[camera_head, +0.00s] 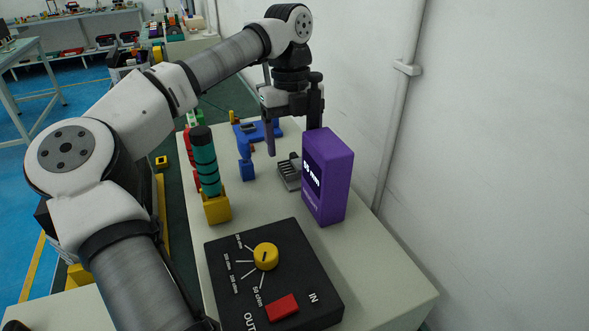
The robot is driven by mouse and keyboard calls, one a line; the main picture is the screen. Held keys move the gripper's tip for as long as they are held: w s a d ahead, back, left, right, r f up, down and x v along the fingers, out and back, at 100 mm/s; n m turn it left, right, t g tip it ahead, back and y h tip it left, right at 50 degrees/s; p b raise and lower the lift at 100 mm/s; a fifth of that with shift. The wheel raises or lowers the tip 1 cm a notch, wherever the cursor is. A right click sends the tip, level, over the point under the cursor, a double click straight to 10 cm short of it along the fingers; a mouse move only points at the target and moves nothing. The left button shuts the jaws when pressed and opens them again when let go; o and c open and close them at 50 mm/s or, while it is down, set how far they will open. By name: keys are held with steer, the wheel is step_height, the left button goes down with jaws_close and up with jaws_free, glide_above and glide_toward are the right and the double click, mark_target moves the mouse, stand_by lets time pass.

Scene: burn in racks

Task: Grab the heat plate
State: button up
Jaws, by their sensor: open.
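A small grey finned metal piece (289,173), which looks like the heat plate, lies on the pale bench (386,290), just left of the purple box (328,177). The box hides its right side in this view. My gripper (292,142) hangs above and slightly behind the finned piece, pointing down. Its two fingers are apart with nothing between them. The lower end of the right finger is close to the purple box's top edge in the picture, and I cannot tell the gap in depth.
A black box with a yellow knob (266,256) fills the bench front. A teal cylinder in a yellow base (216,207) stands left. A blue tool (246,160) and a blue piece (267,131) lie further back. A wall with a pipe (398,110) runs along the right.

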mark_target(295, 155)
steer(key=f, duration=0.3)
steer(key=f+p, duration=0.1)
steer(key=shift+s+d+f, duration=0.15)
steer(key=shift+s+f, duration=0.15)
steer(key=shift+f, duration=0.1)
steer(key=c, duration=1.2)
steer(key=shift+c, duration=0.2)
steer(key=shift+r, duration=0.1)
steer(key=shift+r+p, duration=0.4)
steer(key=shift+w+r+p, duration=0.2)
steer(key=shift+r+p, duration=0.1)
steer(key=w+a+p, duration=0.1)
steer(key=w, duration=0.1)
steer(key=w+a+p, duration=0.2)
steer(key=w+a+r+p, duration=0.1)
steer(key=w, duration=0.1)
steer(key=shift+w+a+p, duration=0.25)
steer(key=shift+p, duration=0.05)
step_height(295, 155, up, 12)
steer(key=p, duration=0.7)
steer(key=shift+s+r, duration=0.2)
steer(key=shift+s, duration=0.05)
